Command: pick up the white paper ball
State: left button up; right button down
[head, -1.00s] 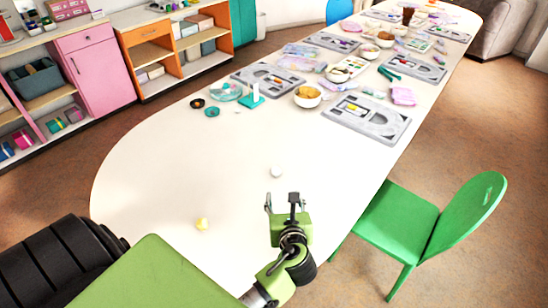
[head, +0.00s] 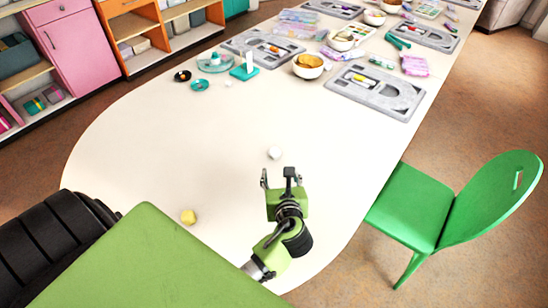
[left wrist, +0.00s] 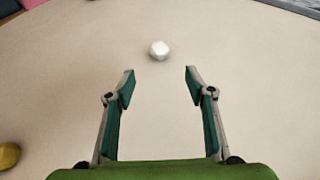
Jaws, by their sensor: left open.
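The white paper ball (head: 275,152) lies on the pale table just beyond my left gripper (head: 281,176) in the head view. In the left wrist view the white paper ball (left wrist: 160,50) is ahead of the fingertips, roughly centred between them and apart from both. My left gripper (left wrist: 160,80) is open with nothing between its fingers. My right gripper is not in view.
A yellow crumpled ball (head: 188,217) lies left of my left gripper. The table (head: 180,130) is clear around the white ball. Farther back are a tape dispenser (head: 216,61), bowls (head: 308,66) and a grey bead board (head: 375,92). A green chair (head: 450,205) stands at the right.

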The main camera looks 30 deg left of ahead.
aim_at(275, 154)
pick_arm(q)
jog(key=x, duration=1.3)
jog(key=shift+w+a+f, duration=0.1)
jog(key=shift+w+a, duration=0.1)
jog(key=shift+w, duration=0.05)
jog(key=c, duration=0.7)
